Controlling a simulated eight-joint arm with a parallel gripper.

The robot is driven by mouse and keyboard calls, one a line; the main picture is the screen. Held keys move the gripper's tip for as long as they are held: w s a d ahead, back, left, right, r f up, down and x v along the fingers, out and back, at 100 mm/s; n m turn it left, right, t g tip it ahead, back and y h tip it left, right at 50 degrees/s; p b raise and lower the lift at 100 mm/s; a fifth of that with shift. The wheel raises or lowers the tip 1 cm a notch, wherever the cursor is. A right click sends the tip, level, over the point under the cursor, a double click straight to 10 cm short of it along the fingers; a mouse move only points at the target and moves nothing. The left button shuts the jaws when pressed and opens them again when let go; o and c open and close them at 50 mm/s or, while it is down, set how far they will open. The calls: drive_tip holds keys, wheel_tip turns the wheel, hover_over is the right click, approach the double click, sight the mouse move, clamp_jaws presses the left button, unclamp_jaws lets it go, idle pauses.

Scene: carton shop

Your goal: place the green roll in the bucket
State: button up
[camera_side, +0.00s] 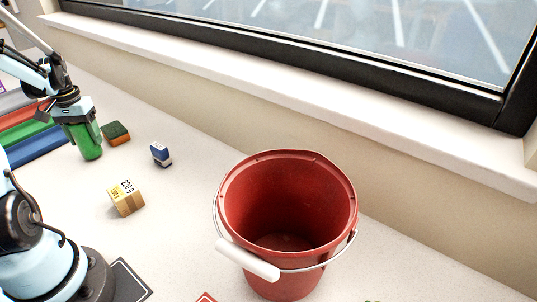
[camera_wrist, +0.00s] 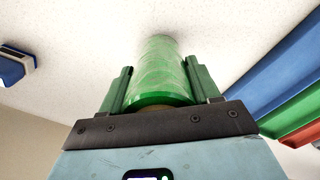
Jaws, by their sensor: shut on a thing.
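The green roll (camera_side: 88,147) stands upright at the left in the side view, below my gripper (camera_side: 80,122). In the wrist view the green roll (camera_wrist: 160,72) sits between the two green fingers of my gripper (camera_wrist: 162,88), which is shut on it. I cannot tell whether the roll touches the table. The red bucket (camera_side: 341,196) stands at the centre right in the side view, well apart from my gripper. Its mouth faces up, its inside looks empty, and its white handle (camera_side: 247,259) hangs at the front.
A green and orange sponge (camera_side: 116,133) lies close beside the roll. A blue and white block (camera_side: 161,154) and a small carton (camera_side: 126,198) lie between roll and bucket. Coloured trays (camera_side: 35,146) are at the left. A window sill (camera_side: 300,95) runs behind.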

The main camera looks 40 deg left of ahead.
sight(82, 124)
drive_tip(key=r, duration=0.2)
drive_tip(key=d+r, duration=0.1)
drive_tip(key=r, duration=0.1)
drive_tip(key=shift+w, duration=0.3)
drive_tip(key=w+d+r, duration=0.4)
drive_tip(key=d+r, duration=0.2)
drive_tip(key=d, duration=0.2)
wheel_tip(82, 124, up, 11)
drive_tip(key=d, duration=0.1)
drive_tip(key=w+d+m, duration=0.2)
drive_tip(key=w+d, duration=0.4)
drive_tip(key=d, duration=0.7)
drive_tip(key=w+d+m, duration=0.3)
drive_tip(key=w+d, duration=0.4)
drive_tip(key=d, duration=0.5)
drive_tip(key=s+d+m, duration=0.2)
drive_tip(key=s+d, duration=0.2)
drive_tip(key=d, duration=0.9)
drive_tip(key=s+d+m, duration=0.2)
drive_tip(key=s+d, duration=0.2)
drive_tip(key=d, duration=1)
drive_tip(key=shift+w+a+f, duration=0.1)
drive_tip(key=shift+a+f, duration=0.05)
drive_tip(key=shift+f, duration=3.4)
drive_tip(key=shift+w+a+f, duration=0.1)
drive_tip(key=shift+a+f, duration=0.05)
drive_tip(key=shift+f, duration=3.35)
drive_tip(key=shift+a+f, duration=0.15)
drive_tip(key=shift+f, duration=3.4)
